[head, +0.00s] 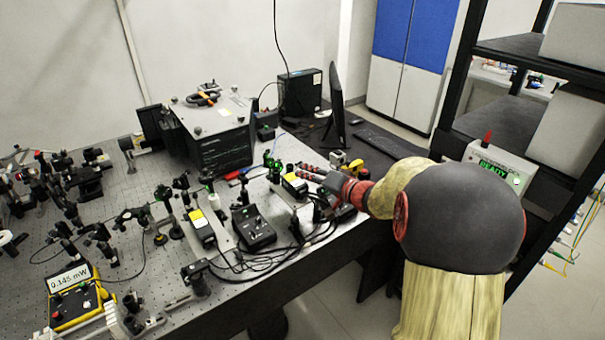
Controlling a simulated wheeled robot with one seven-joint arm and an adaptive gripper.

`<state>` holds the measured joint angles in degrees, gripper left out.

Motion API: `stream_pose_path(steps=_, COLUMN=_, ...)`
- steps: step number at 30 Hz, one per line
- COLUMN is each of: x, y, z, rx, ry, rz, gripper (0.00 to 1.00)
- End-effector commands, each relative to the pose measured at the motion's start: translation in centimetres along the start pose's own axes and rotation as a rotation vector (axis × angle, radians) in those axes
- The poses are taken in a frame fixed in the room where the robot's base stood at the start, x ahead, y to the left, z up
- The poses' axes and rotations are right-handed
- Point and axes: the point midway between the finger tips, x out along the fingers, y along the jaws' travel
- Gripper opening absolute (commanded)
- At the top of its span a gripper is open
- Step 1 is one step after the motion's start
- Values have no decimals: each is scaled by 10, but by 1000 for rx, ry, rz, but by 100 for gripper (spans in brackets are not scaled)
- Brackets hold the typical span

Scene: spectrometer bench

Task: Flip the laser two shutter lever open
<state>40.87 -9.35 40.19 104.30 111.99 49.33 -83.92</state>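Two small laser-like boxes with yellow labels stand on the bench. One yellow-labelled box (294,184) is at the right, close to my gripper; the other yellow-labelled box (201,228) is nearer the middle. I cannot read which is laser two, and no shutter lever can be made out at this size. My gripper (308,171), red and black, reaches in from the right, with its fingertips just above and right of the right-hand box. Contact and finger opening cannot be told. My arm hides part of the bench's right edge.
A black control box (253,227) with knobs and loose black cables lies between the lasers. Posts and optics crowd the left bench. A power meter (72,292) reads 0.145 mW. A monitor (337,108) stands behind my gripper; a box (500,165) shows READY.

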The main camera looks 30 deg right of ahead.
Motion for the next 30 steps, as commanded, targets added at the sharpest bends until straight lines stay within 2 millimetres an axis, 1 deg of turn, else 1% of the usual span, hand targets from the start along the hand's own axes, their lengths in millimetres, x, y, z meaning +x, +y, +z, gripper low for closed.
stream_pose_path(steps=1, x=0, y=14, z=-7, rx=9, ry=28, rz=11, gripper=23)
stream_pose_path(steps=2, x=0, y=19, z=-11, rx=12, ry=42, rz=15, gripper=23)
stream_pose_path(steps=3, x=0, y=24, z=-15, rx=13, ry=54, rz=18, gripper=23)
stream_pose_path(steps=6, x=4, y=28, z=-19, rx=15, ry=68, rz=22, gripper=23)
stream_pose_path(steps=8, x=10, y=29, z=-19, rx=16, ry=68, rz=23, gripper=23)
stream_pose_path(steps=18, x=60, y=29, z=-21, rx=15, ry=65, rz=22, gripper=23)
stream_pose_path(steps=21, x=70, y=29, z=-22, rx=15, ry=65, rz=21, gripper=23)
stream_pose_path(steps=25, x=77, y=28, z=-24, rx=15, ry=67, rz=22, gripper=23)
stream_pose_path(steps=30, x=78, y=28, z=-24, rx=15, ry=67, rz=22, gripper=23)
